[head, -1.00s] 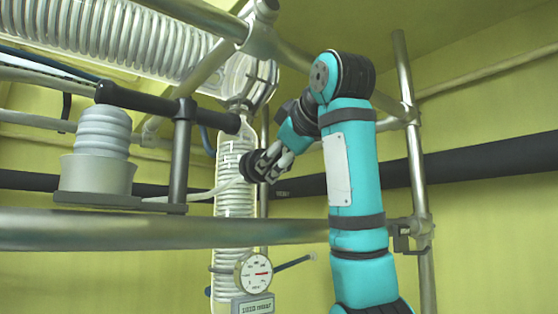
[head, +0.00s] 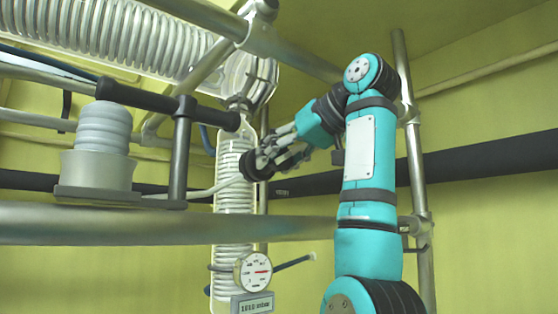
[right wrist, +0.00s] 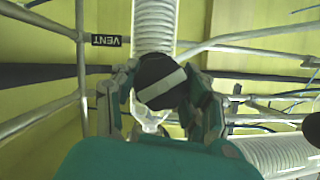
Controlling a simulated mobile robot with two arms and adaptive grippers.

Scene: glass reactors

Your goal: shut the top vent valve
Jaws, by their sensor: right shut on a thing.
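The vent valve's round black knob (head: 250,166) sits in front of the coiled glass column in the head view. In the right wrist view the knob (right wrist: 161,80) shows a pale stripe across its face, running slantwise, lower at the left. My right gripper (head: 268,160) reaches it from the right in the head view. In the right wrist view my right gripper's fingers (right wrist: 163,92) are on both sides of the knob, shut on it. A small black label reading VENT (right wrist: 106,40) appears upside down beside it. My left gripper is not in view.
The glass column (head: 233,200) stands behind the knob. A round gauge (head: 253,271) and a display box (head: 252,304) are below. A metal rail (head: 120,226) crosses in front, and an upright metal pole (head: 418,180) stands right of my arm.

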